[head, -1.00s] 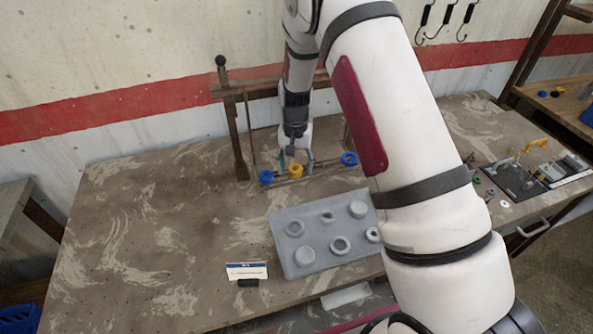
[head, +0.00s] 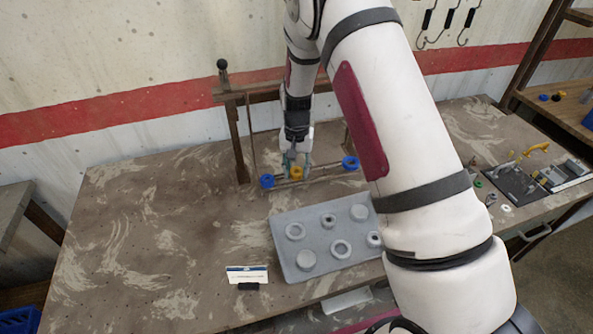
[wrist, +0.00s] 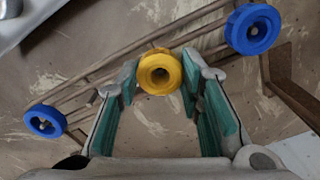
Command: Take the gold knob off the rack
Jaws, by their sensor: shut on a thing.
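The gold knob (head: 296,172) is a yellow ring-shaped piece on the rack's rail between two blue knobs. In the wrist view the gold knob (wrist: 160,72) sits between the fingertips of my gripper (wrist: 162,76), its round hole facing the camera. My gripper (head: 296,168) comes down from above in the head view and is shut on the gold knob. The rack (head: 241,140) is a dark wooden frame with thin rails at the back of the table. One blue knob (head: 267,181) is on the left and another (head: 350,163) on the right.
A grey tray (head: 285,246) with several round grey pieces lies in front of the rack. A small card on a stand (head: 247,275) is left of the tray. The table's left side is clear. Tools and parts lie at the far right.

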